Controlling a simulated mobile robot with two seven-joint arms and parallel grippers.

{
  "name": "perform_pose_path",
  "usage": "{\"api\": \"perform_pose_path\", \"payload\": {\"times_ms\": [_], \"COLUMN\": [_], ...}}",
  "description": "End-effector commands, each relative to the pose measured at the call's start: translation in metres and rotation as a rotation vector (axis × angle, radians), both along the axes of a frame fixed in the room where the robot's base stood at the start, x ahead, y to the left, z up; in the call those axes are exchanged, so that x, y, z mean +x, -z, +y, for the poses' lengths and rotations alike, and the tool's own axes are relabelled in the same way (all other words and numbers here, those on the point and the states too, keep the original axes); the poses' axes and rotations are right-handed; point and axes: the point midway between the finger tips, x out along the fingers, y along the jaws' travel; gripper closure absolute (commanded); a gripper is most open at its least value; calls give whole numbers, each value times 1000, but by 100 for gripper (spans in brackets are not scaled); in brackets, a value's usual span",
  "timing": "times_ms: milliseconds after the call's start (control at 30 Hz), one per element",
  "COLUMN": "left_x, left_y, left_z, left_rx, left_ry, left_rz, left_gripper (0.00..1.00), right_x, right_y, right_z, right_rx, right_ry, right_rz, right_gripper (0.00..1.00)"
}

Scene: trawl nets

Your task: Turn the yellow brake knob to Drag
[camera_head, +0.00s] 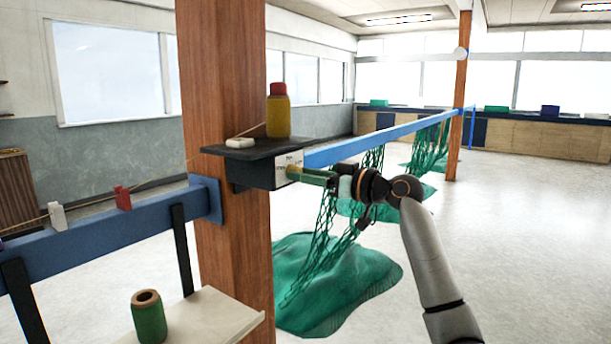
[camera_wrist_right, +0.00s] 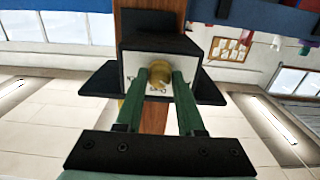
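The yellow brake knob (camera_wrist_right: 158,76) sits on the white front face (camera_wrist_right: 134,66) of a dark box in the right wrist view. My right gripper (camera_head: 300,174) reaches the white face from the right. In the right wrist view its green fingers (camera_wrist_right: 160,78) are apart, one on each side of the knob; I cannot tell whether they press on it. The small labels around the knob are too small to read. My left gripper is not in view.
A dark shelf (camera_head: 248,148) above the box holds a yellow bottle (camera_head: 278,115) with a red cap and a white block (camera_head: 240,142). The wooden post (camera_head: 222,80) stands beside it. Green nets (camera_head: 335,275) hang from a blue rail and pool on the floor below.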

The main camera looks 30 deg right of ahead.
Motion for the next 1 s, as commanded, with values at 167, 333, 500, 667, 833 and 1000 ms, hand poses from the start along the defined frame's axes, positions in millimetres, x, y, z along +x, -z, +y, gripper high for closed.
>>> {"api": "perform_pose_path", "payload": {"times_ms": [167,333,500,667,833,1000], "left_x": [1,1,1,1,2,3], "left_y": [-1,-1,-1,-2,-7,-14], "left_z": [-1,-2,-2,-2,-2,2], "left_rx": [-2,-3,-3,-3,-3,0], "left_ry": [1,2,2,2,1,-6], "left_rz": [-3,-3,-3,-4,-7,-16], "left_gripper": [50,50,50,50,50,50], "right_x": [0,0,0,0,0,0], "right_y": [0,0,0,0,-1,-2], "right_z": [0,0,0,0,0,1], "right_rx": [0,0,0,6,46,135], "right_ry": [0,0,0,0,-1,-1], "right_rz": [0,1,1,4,20,59], "right_gripper": [84,100,100,100,100,100]}}
